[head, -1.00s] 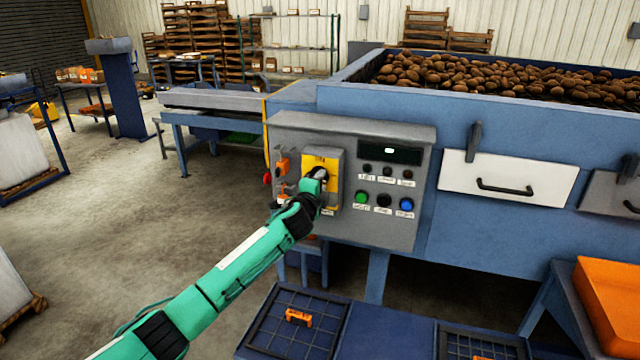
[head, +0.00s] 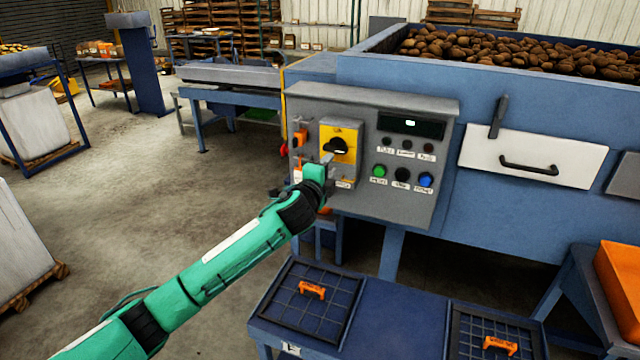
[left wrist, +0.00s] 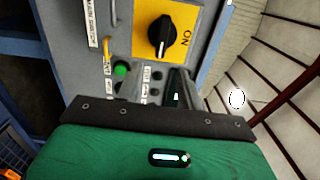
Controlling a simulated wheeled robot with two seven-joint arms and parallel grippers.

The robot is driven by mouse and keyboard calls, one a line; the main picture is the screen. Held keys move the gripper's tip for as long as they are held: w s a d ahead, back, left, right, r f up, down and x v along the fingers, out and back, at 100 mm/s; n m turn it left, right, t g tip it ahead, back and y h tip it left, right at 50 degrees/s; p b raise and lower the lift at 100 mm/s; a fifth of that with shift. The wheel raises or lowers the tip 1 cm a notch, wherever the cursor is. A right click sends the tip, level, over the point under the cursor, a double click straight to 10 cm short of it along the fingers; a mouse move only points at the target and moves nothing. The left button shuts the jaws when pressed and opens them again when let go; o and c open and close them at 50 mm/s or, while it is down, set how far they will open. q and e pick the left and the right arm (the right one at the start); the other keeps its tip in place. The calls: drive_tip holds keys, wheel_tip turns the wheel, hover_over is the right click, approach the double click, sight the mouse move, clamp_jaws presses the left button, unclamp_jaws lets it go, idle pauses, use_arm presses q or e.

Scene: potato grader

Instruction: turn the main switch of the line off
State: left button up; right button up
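The main switch (head: 340,146) is a black rotary knob on a yellow plate, on the grey control panel's left part. In the head view its bar lies roughly level. In the left wrist view the knob (left wrist: 162,38) shows whole, with its bar lying crosswise to the ON mark beside it. My left gripper (head: 327,159) is just below and left of the knob in the head view and looks clear of it. My right gripper is out of view.
Green, black and blue buttons (head: 402,174) and a lit display (head: 411,123) are right of the switch. A red knob (head: 284,149) sticks out at the panel's left edge. Below stands a blue bench (head: 395,320) with dark grid panels. Open floor lies left.

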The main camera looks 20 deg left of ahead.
use_arm(q)
drive_tip(key=shift+s+a+b, duration=0.1)
drive_tip(key=shift+s+b, duration=0.45)
drive_tip(key=shift+s, duration=1.95)
